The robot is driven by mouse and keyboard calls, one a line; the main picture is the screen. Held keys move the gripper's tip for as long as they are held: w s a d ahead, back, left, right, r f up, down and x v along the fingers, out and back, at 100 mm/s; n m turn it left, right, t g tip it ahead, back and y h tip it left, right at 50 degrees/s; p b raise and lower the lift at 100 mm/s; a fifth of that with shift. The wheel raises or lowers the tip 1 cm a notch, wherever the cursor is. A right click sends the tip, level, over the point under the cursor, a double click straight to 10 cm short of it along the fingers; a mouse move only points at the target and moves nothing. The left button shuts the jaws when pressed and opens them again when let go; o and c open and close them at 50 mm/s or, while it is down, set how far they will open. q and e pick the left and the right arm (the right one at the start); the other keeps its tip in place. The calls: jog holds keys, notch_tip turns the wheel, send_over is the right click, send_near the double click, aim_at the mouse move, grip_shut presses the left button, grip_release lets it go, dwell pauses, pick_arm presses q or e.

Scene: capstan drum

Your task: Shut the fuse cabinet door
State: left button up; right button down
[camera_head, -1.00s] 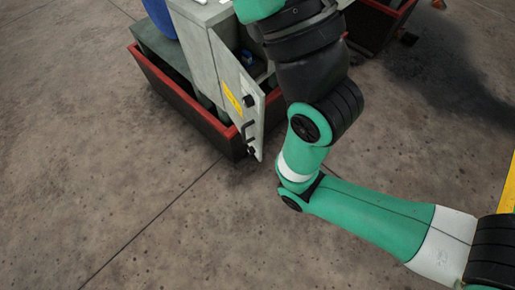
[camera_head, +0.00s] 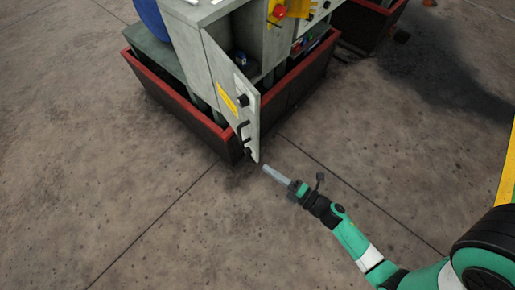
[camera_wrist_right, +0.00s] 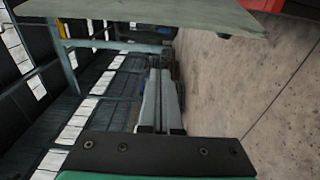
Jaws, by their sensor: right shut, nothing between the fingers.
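The fuse cabinet door (camera_head: 232,95) is a grey panel with a yellow label and a black handle (camera_head: 243,132). It stands open, swung out from the grey cabinet (camera_head: 262,40), whose inside shows a small blue part. My right gripper (camera_head: 266,168) is shut and empty, just right of the door's lower free edge; I cannot tell whether they touch. In the right wrist view its closed fingers (camera_wrist_right: 160,85) point ahead, and a grey-green panel (camera_wrist_right: 150,18), perhaps the door, crosses the top. My left gripper is not in view.
The cabinet stands in a dark tray with a red rim (camera_head: 165,86). A red button on yellow (camera_head: 279,11) sits on the cabinet's upper right. Another red-rimmed tray (camera_head: 370,25) lies behind. The concrete floor in front is clear.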

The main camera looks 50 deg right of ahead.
aim_at(258, 148)
jog(key=shift+w+d+f+b, duration=0.15)
jog(key=shift+w+d, duration=0.5)
jog(key=shift+w, duration=0.75)
jog(key=shift+w+d+r+b, duration=0.15)
jog(key=shift+w+d, duration=0.45)
jog(key=shift+w, duration=0.85)
jog(key=shift+w+d+f+b, duration=0.15)
jog(key=shift+w+d, duration=0.5)
jog(key=shift+w, duration=0.75)
jog(key=shift+d, duration=0.1)
